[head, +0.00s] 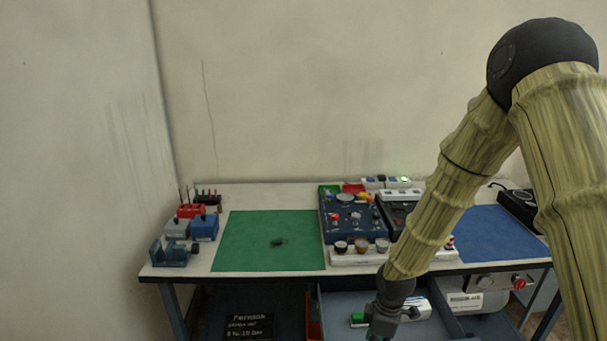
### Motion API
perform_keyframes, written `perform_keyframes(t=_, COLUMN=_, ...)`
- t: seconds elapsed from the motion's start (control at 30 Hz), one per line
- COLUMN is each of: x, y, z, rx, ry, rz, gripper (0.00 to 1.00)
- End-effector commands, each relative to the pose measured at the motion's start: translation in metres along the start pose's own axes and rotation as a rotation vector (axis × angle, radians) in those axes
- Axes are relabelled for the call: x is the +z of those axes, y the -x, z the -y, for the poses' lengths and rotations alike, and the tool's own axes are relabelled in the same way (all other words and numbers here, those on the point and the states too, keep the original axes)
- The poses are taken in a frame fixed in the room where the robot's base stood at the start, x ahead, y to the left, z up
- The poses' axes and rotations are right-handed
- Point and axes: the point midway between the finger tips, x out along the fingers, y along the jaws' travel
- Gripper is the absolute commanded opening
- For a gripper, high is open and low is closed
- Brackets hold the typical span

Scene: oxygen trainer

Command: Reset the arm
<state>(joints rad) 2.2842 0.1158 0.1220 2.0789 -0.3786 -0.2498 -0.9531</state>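My arm comes down from the upper right in the head view. It bends at a dark joint and reaches toward the front edge of the table. My gripper (382,322) hangs low, in front of the table edge and over the open blue drawer or bin area below. Its fingers are small and dark here, and I cannot tell whether they are open or shut. I see nothing clearly held in it.
The table (290,197) carries a green mat (245,240) with a small dark item, a blue trainer panel (350,220) with knobs, and a blue mat (490,235). A small vise (172,254) and coloured boxes stand at the left. A green-and-white item (358,320) lies below, near my gripper.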

Motion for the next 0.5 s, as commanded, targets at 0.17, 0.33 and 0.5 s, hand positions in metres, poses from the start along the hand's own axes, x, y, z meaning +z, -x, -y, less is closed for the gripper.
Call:
perform_keyframes(t=0.17, x=0.010, y=-0.051, z=0.040, rx=-0.026, ry=-0.188, rz=-0.025, gripper=0.48)
perform_keyframes(t=0.33, x=0.028, y=-0.105, z=0.095, rx=-0.041, ry=-0.457, rz=-0.043, gripper=0.48)
perform_keyframes(t=0.5, x=0.053, y=-0.147, z=0.151, rx=-0.038, ry=-0.732, rz=-0.039, gripper=0.48)
